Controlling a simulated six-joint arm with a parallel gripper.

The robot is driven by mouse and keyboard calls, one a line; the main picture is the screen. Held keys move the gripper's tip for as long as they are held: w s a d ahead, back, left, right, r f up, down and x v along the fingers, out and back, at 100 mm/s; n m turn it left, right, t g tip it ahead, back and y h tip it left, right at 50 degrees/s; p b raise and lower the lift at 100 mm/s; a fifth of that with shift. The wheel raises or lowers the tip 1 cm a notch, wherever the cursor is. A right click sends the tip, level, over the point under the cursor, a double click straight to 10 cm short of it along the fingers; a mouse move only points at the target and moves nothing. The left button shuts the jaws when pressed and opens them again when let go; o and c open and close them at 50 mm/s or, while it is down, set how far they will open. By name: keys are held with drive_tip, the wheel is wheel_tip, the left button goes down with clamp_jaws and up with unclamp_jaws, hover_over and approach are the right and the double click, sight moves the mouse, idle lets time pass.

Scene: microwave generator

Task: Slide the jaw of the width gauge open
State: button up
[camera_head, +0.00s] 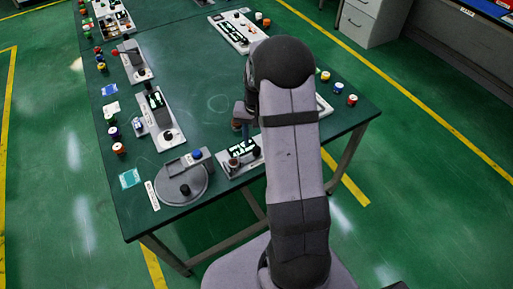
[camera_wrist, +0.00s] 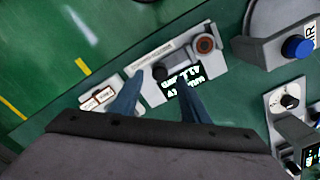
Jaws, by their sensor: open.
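A small grey device with a lit green-and-white display (camera_wrist: 183,82) lies below my gripper near the table's front edge; I take it for the width gauge, but its label is not readable. It carries a black knob (camera_wrist: 159,73) and a round brown knob (camera_wrist: 205,45). In the head view the device (camera_head: 236,167) is partly hidden by my arm. My gripper (camera_wrist: 160,86) is open, with its two bluish fingers apart. In the wrist view the black knob shows between the fingertips; whether they touch it, I cannot tell. In the head view the gripper (camera_head: 244,124) is partly hidden.
A round grey plate device (camera_head: 168,190) with a blue button (camera_head: 197,154) stands to the left. Another display panel (camera_head: 160,120) lies further left, with several coloured jars along the edge. A small white box (camera_wrist: 98,98) sits beside the gauge. The table's middle (camera_head: 205,75) is clear.

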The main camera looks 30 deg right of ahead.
sight(257, 148)
drive_tip(key=shift+f+p, duration=0.7)
drive_tip(key=shift+f, duration=2.05)
clamp_jaws()
